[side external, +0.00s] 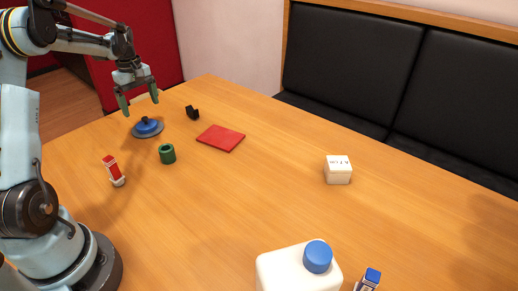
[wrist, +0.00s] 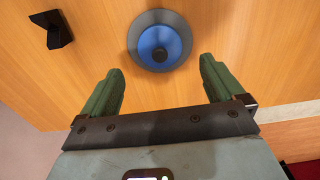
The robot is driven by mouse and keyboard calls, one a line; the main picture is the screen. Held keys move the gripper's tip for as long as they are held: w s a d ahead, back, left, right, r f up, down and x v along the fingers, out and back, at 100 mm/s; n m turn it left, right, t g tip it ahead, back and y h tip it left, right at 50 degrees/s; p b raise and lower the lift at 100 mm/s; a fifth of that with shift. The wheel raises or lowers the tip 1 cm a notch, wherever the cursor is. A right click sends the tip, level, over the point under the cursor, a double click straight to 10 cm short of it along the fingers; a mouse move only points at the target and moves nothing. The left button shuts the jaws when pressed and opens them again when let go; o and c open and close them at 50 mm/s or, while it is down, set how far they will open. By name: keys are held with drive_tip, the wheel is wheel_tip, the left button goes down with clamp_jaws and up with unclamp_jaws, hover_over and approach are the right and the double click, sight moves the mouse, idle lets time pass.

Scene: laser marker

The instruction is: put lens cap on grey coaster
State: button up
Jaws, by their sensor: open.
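A round blue piece with a small dark knob, which looks like the lens cap (side external: 147,126), lies on the grey coaster (side external: 155,134) near the table's far left edge. In the wrist view the blue lens cap (wrist: 147,42) is roughly centred on the grey coaster (wrist: 160,15), with grey rim showing around it. My gripper (side external: 139,105) is open and empty above them, fingers pointing down. In the wrist view the fingertips of my gripper (wrist: 161,68) stand apart on either side, and the cap lies just beyond them, not touched.
A black block (side external: 192,112) stands near the coaster, also in the wrist view (wrist: 52,29). A green cylinder (side external: 167,153), red mat (side external: 220,138) and red-and-white item (side external: 113,170) lie nearby. A white cube (side external: 338,170) and white bottle (side external: 298,270) stand farther right.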

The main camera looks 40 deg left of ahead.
wheel_tip(320, 180, up, 6)
drive_tip(key=w+d+r+m+t+y, duration=0.15)
drive_tip(key=d+m, duration=0.25)
drive_tip(key=d, duration=0.5)
drive_tip(key=d+r+m+t, duration=0.2)
drive_tip(key=d+r+m, duration=0.15)
drive_tip(key=d, duration=0.55)
drive_tip(key=s+d+f+m+t, duration=0.2)
drive_tip(key=s+d+m, duration=0.2)
drive_tip(key=d, duration=0.4)
drive_tip(key=s+d+f+m+t+h, duration=0.1)
drive_tip(key=s+d+f+m, duration=0.1)
drive_tip(key=s+d+m, duration=0.2)
drive_tip(key=d+m, duration=0.2)
drive_tip(key=d, duration=0.2)
drive_tip(key=shift+f+t, duration=0.15)
drive_tip(key=shift+t, duration=0.2)
